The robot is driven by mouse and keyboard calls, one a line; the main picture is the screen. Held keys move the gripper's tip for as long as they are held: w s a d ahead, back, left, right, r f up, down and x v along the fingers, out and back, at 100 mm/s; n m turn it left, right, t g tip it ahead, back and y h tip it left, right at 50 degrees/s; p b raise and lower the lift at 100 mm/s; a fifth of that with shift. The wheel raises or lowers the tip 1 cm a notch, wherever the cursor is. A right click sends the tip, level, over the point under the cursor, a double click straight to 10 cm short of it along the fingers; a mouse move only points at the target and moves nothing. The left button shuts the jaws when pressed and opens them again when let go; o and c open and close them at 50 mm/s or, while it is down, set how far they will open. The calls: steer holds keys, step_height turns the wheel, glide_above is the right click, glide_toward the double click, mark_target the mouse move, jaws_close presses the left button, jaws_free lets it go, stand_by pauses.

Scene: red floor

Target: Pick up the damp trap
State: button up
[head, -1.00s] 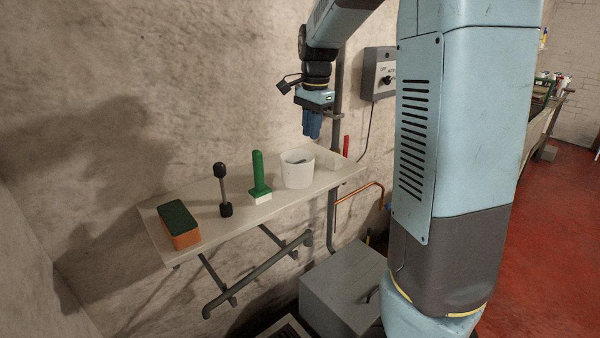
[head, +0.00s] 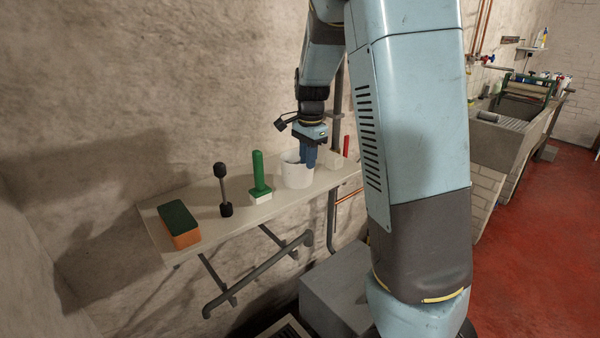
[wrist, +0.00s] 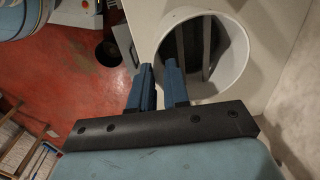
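Nothing is plainly marked as the damp trap. A white round tub (head: 297,174) stands upright on the wall shelf, with grey strips inside it. It also shows in the wrist view (wrist: 237,75), its open mouth facing the camera. A small pale container (head: 335,159) stands to its right, partly hidden by my arm. I cannot tell which of the two is the damp trap. My gripper (head: 308,163) points down with blue fingers, overlapping the tub's right side in the head view.
The pale shelf (head: 215,227) also holds an orange and green sponge block (head: 180,225), a black-ended rod (head: 223,190) and a green-handled tool (head: 260,178). A red upright thing (head: 346,146) stands behind the pale container. A grey box (head: 335,292) sits below. Red floor is clear at right.

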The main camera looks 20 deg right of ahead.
mark_target(307, 185)
steer(key=shift+w+f, duration=0.1)
steer(key=shift+f, duration=2.25)
steer(key=shift+c, duration=0.3)
jaws_close()
